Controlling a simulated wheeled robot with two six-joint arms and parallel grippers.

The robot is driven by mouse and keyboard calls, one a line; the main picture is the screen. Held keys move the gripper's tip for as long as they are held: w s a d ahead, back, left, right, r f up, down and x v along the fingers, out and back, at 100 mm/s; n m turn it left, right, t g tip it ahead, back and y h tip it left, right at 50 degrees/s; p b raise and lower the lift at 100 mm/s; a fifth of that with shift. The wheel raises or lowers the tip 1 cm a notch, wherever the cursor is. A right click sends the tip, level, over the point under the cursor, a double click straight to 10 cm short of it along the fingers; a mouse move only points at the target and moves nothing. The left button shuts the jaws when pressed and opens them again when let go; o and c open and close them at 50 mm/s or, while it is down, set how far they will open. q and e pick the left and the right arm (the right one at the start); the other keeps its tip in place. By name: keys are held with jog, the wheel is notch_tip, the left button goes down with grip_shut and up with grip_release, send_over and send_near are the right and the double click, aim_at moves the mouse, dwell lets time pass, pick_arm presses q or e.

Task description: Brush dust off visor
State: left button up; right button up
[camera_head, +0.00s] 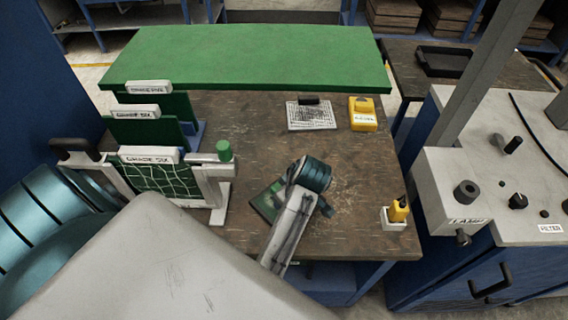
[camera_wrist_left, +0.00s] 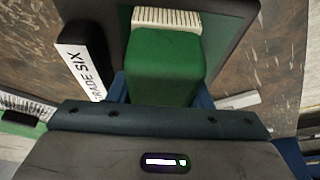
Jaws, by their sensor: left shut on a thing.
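My left gripper (camera_wrist_left: 164,92) is shut on a green block with a pale ribbed strip of bristles, the brush (camera_wrist_left: 165,62), in the left wrist view. The bristle end lies over a dark panel (camera_wrist_left: 235,35) with a lighter rim; whether it touches cannot be told. A white "GRADE SIX" label (camera_wrist_left: 80,70) is beside it. In the head view my left wrist hides the fingers and brush above a small green plate (camera_head: 264,205). A green panel with white lines (camera_head: 160,182) stands in a pale frame at the left. I cannot tell which panel is the visor. My right gripper is out of view.
More labelled green panels (camera_head: 155,130) stand behind the frame, which has a green knob (camera_head: 224,150). A mesh sheet (camera_head: 310,119) with a black block, a yellow device (camera_head: 363,115) and a white holder (camera_head: 394,219) are on the brown table (camera_head: 250,120). A lamp cabinet (camera_head: 455,200) stands right.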

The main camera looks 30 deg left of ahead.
pick_arm(q)
jog(key=shift+s+d, duration=0.15)
jog(key=shift+d, duration=0.3)
jog(key=shift+a, duration=0.15)
jog(key=shift+w+a, duration=0.2)
jog(key=shift+a, duration=0.65)
jog(key=shift+f, duration=0.1)
jog(key=shift+w+a+p, duration=0.15)
jog(key=shift+a+p, duration=0.25)
jog(key=shift+a, duration=0.2)
jog(key=shift+w+a, duration=0.1)
jog(key=shift+a, duration=0.35)
jog(key=shift+d, duration=0.2)
